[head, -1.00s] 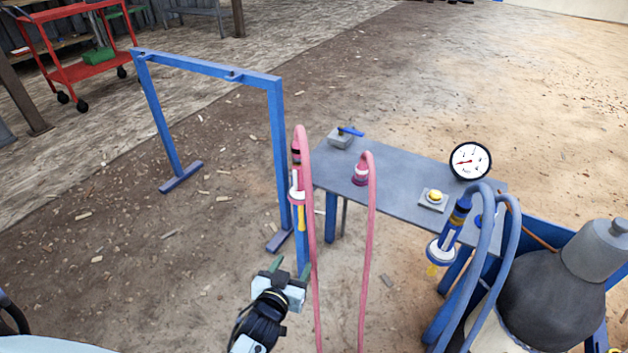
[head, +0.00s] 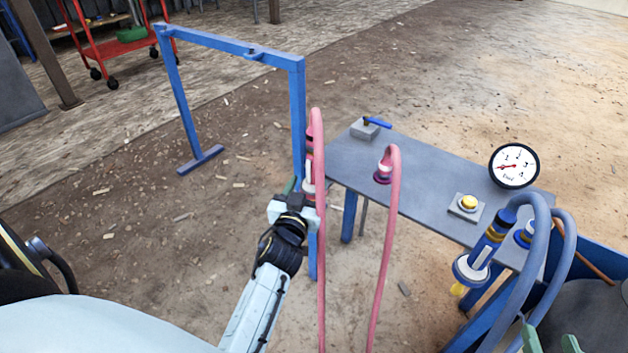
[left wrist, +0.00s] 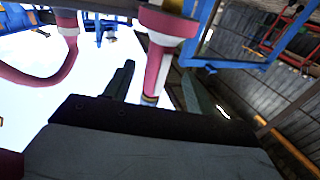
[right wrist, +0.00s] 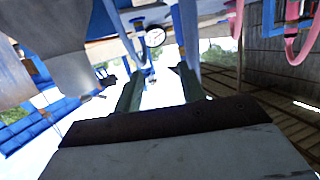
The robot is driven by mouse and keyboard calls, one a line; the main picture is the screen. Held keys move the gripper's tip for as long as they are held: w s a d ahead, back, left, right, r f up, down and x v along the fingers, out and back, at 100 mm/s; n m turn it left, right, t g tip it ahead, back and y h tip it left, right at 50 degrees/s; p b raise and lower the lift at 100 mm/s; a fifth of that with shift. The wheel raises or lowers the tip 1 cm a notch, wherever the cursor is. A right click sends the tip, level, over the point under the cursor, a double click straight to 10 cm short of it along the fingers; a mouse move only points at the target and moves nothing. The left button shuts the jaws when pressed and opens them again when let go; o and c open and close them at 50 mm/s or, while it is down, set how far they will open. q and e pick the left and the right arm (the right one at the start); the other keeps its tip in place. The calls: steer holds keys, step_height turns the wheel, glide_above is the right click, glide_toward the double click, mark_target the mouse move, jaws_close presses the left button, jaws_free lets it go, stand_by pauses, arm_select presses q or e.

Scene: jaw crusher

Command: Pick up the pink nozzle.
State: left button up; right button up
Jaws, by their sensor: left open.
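The pink nozzle (head: 308,172) hangs upright on its pink hose beside the blue frame's right post in the head view. In the left wrist view the nozzle (left wrist: 157,65) shows a wide pink-and-white collar and a narrower pink stem, lined up between the fingers. My left gripper (head: 297,190) is open right at the nozzle and partly hides it; I cannot tell if a finger touches it. My right gripper (right wrist: 158,88) is open and empty; its green fingertips (head: 550,340) show at the head view's lower right corner.
A grey table (head: 415,185) holds a valve with a blue lever (head: 377,123), a yellow button (head: 469,202) and a gauge (head: 514,166). A blue nozzle (head: 480,255) and blue hoses hang at its right. The blue frame (head: 230,45) stands left.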

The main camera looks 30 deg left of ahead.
mark_target(312, 174)
arm_select(q)
steer(key=shift+w+a, duration=0.2)
steer(key=shift+w, duration=0.45)
steer(key=x, duration=0.1)
steer(key=b+x, duration=0.1)
steer(key=x, duration=0.1)
steer(key=shift+w+r, duration=0.3)
steer(key=shift+w, duration=0.05)
steer(key=shift+w+a+b, duration=0.2)
steer(key=shift+w+b, duration=0.15)
steer(key=shift+w, duration=0.05)
arm_select(e)
step_height(312, 174, up, 7)
steer(key=a+t+y, duration=0.1)
steer(key=t+y, duration=0.1)
steer(key=t, duration=0.2)
steer(key=shift+w+a+t, duration=0.25)
steer(key=shift+w+t, duration=0.05)
steer(key=shift+r, duration=0.1)
arm_select(q)
steer(key=shift+r, duration=0.1)
steer(key=c, duration=1.2)
